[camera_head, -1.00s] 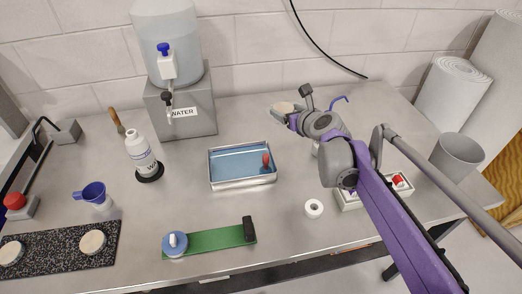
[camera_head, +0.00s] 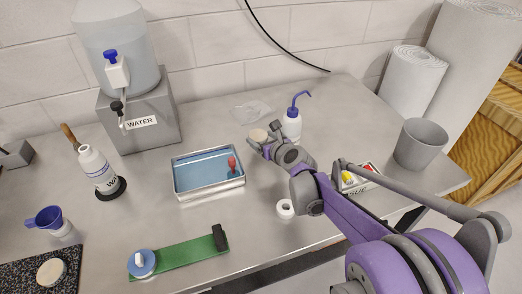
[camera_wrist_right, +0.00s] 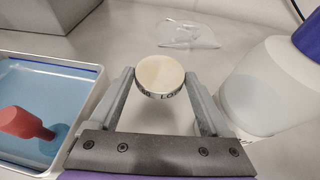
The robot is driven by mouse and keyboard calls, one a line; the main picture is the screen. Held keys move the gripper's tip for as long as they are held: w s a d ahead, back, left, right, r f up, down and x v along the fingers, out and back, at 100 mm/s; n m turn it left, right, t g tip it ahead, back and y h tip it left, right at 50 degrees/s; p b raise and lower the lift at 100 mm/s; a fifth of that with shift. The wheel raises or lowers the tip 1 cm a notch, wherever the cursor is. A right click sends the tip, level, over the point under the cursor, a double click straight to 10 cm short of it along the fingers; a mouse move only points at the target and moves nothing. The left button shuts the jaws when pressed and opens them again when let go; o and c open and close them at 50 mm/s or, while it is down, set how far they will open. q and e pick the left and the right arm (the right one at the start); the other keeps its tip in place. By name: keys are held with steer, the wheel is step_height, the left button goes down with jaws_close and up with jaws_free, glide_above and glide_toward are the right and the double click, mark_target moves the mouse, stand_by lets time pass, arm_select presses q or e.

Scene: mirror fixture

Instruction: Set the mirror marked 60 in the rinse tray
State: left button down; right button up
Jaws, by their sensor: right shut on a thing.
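My right gripper (camera_head: 262,142) is shut on a round cream-topped mirror (camera_head: 258,134), held roughly level between its fingertips. In the wrist view the mirror (camera_wrist_right: 160,74) shows dark lettering on its rim, partly cut off and hard to read. In the wrist view the tray (camera_wrist_right: 92,98) is at the left. My left gripper is not in view.
A wash bottle (camera_head: 291,126) with a blue spout stands just right of my right gripper, and a clear bag (camera_head: 254,110) lies behind. A white ring (camera_head: 285,208) and a green strip (camera_head: 190,254) lie in front. Another disc (camera_head: 51,271) is on the speckled mat.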

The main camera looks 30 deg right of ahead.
steer(key=shift+f+b, duration=0.35)
steer(key=shift+f, duration=1.9)
steer(key=shift+f, duration=0.2)
steer(key=o, duration=1.3)
steer(key=shift+r, duration=0.1)
